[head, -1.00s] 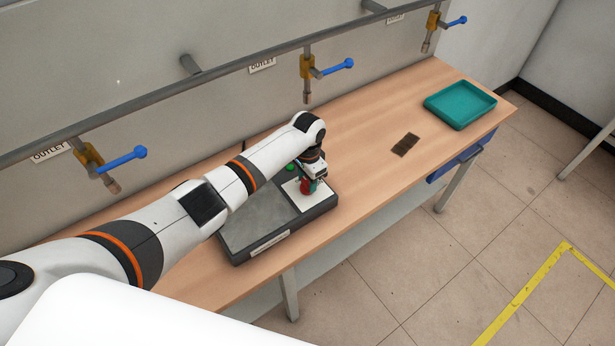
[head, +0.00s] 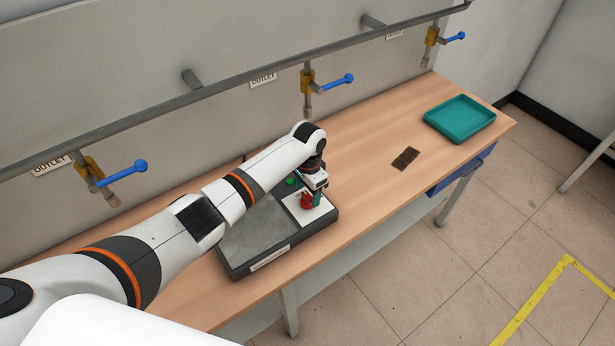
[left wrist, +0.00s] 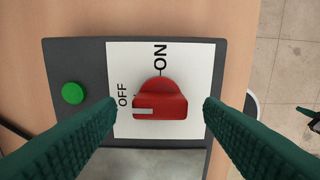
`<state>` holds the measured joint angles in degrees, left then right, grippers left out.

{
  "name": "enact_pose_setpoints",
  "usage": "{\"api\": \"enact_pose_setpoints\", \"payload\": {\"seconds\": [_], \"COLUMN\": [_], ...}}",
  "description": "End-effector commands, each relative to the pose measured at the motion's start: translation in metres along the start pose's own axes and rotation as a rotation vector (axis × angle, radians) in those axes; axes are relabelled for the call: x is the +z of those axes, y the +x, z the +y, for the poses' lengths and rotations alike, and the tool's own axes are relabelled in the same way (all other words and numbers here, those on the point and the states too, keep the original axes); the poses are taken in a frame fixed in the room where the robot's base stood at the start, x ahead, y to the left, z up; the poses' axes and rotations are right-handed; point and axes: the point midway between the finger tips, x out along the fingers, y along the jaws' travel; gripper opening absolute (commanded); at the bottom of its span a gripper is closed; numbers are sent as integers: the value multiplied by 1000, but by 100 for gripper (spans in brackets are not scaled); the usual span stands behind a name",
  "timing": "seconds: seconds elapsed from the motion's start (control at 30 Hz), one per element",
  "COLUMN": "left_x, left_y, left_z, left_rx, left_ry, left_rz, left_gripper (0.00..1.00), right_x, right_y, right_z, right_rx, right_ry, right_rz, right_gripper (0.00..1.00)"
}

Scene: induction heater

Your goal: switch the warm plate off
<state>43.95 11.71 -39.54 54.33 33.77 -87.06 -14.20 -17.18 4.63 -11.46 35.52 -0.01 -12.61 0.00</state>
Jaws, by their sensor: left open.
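The warm plate (head: 255,238) is a dark grey box on the bench with a white control panel (left wrist: 190,65). On the panel is a red rotary knob (left wrist: 160,98), marked ON above it and OFF to its left in the left wrist view. The knob's bar lies crosswise, and its white mark is at the left end, on the OFF side. My left gripper (left wrist: 160,103) is open, its green fingers on either side of the knob with gaps. In the head view the left gripper (head: 313,190) is over the panel. My right gripper is not in view.
A round green button (left wrist: 73,93) is left of the panel. A teal tray (head: 460,132) and a dark flat patch (head: 405,159) are farther right on the bench (head: 365,170). A pipe with blue-handled valves (head: 338,81) runs along the wall behind.

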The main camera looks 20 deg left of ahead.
Motion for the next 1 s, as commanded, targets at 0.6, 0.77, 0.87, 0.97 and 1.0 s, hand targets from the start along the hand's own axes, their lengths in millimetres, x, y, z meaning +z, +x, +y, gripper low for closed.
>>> {"api": "enact_pose_setpoints", "payload": {"seconds": [0.6, 0.77, 0.87, 0.97, 1.0], "left_x": [0, 0, 0, 0, 0], "left_y": [-102, -106, -106, -106, -106], "left_z": [1, 1, 1, 1, 1], "left_rx": [2, 2, 1, 1, 1], "left_ry": [-1, -1, -1, -1, -1], "left_rz": [-1, -1, -1, -1, 0], "left_gripper": [62, 62, 62, 62, 62], "right_x": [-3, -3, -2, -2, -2], "right_y": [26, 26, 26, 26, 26], "right_z": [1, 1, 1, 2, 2], "right_rx": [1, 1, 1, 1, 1], "right_ry": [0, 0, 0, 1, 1], "right_rz": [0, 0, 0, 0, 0], "right_gripper": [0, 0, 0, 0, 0]}}
